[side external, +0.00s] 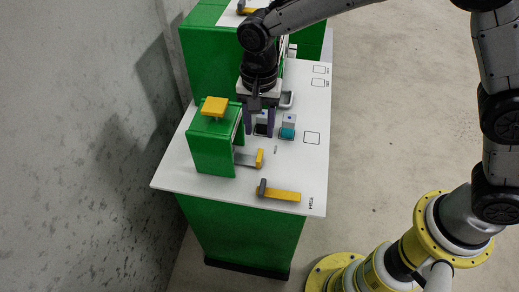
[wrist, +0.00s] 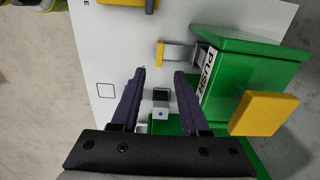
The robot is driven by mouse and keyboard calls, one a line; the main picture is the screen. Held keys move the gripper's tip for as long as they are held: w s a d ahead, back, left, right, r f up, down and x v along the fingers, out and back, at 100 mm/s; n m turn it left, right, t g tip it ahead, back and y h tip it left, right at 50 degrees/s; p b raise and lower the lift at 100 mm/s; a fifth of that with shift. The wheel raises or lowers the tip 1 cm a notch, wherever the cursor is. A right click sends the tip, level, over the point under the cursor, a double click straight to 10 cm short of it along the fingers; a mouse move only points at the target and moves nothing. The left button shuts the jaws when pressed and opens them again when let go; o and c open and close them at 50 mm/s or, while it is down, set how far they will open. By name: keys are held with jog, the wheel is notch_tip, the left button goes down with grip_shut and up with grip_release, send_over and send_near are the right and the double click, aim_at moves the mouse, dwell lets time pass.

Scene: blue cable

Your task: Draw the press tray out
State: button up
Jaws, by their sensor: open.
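The press is a green housing (side external: 211,150) with a yellow knob (side external: 214,107) on top, standing on the white worktop; it also shows at the right of the wrist view (wrist: 255,70). Its grey press tray (side external: 245,158) sticks out of the opening a little and ends in a yellow handle (side external: 260,158). In the wrist view the tray (wrist: 178,54) and handle (wrist: 160,54) lie beyond my fingertips. My gripper (side external: 259,131) is open and points down beside the press, apart from the handle. A small block with a dark top (wrist: 161,107) shows between the fingers (wrist: 160,76).
A yellow bar with a grey end (side external: 280,194) lies at the worktop's front edge. A teal-topped block (side external: 287,133) and a grey dish (side external: 287,99) stand near my gripper. The white worktop (side external: 316,165) is clear on the right. A second green cabinet (side external: 205,55) stands behind.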

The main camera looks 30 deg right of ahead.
aim_at(260, 155)
notch_tip(260, 155, down, 9)
dwell(0.3)
grip_shut()
dwell(1.5)
